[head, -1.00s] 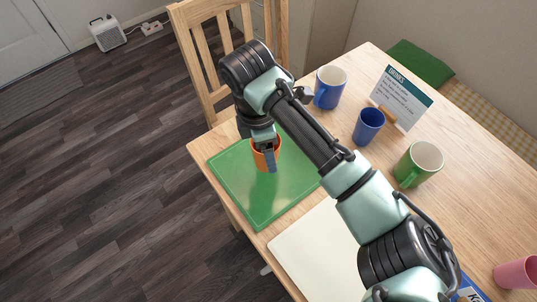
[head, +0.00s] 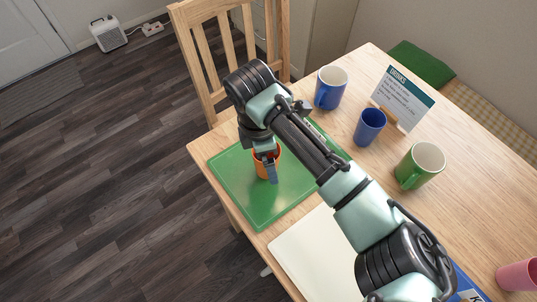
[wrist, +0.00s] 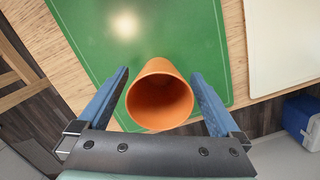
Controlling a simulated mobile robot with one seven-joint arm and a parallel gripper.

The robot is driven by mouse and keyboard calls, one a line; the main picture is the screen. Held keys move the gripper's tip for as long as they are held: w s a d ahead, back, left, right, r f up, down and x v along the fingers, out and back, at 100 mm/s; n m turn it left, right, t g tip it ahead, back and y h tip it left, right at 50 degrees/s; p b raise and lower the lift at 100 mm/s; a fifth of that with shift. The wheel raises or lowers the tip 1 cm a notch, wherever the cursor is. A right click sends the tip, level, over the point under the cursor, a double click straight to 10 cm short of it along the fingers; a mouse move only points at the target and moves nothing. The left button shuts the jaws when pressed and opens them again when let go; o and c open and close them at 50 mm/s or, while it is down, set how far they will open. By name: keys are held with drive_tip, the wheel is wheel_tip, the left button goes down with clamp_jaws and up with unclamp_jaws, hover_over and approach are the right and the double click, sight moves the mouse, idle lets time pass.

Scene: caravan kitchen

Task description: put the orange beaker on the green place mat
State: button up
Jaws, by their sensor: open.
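The orange beaker (head: 262,168) is on the green place mat (head: 250,203), partly hidden behind my gripper (head: 270,170) in the head view. In the wrist view the orange beaker (wrist: 160,92) stands between the two blue fingers of my gripper (wrist: 162,85), with its open mouth toward the camera. The fingers are open, with a gap on each side of the beaker. The green place mat (wrist: 150,30) lies beneath and beyond it in the wrist view. Whether the beaker's base rests fully on the mat is hidden.
A cream mat (head: 310,255) lies beside the green one. A large blue mug (head: 328,92), a small blue beaker (head: 369,128), a green mug (head: 418,166) and a drinks card (head: 402,98) stand to the right. A pink cup (head: 518,274) is at the right edge.

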wheel_tip(320, 180, up, 12)
drive_tip(key=a+p, duration=0.1)
drive_tip(key=p, duration=0.1)
drive_tip(key=w+a+r+m+t+y, duration=0.2)
drive_tip(key=w+a+r+t+y, duration=0.25)
drive_tip(key=a+r, duration=0.5)
drive_tip(key=w+a+r+m+t+y, duration=0.2)
drive_tip(key=a+r+t, duration=0.2)
drive_tip(key=r, duration=0.3)
drive_tip(key=w+a+r+m+t+y, duration=0.1)
drive_tip(key=a+r+t+y, duration=0.15)
drive_tip(key=r, duration=0.45)
drive_tip(key=s+d+r+m+t, duration=0.2)
drive_tip(key=d+r+m+t, duration=0.15)
drive_tip(key=r, duration=0.25)
drive_tip(key=s+d+r+m+t+h, duration=0.1)
drive_tip(key=s+d+r+m+t, duration=0.2)
drive_tip(key=r, duration=0.4)
drive_tip(key=s+d+r+m+t, duration=0.2)
drive_tip(key=r+t, duration=0.3)
drive_tip(key=r, duration=0.1)
drive_tip(key=s+d+r+m+t+h, duration=0.4)
drive_tip(key=s+d+r+m+h, duration=0.2)
drive_tip(key=s+d, duration=0.2)
drive_tip(key=shift+m+t+h, duration=0.3)
drive_tip(key=shift+m+t, duration=0.05)
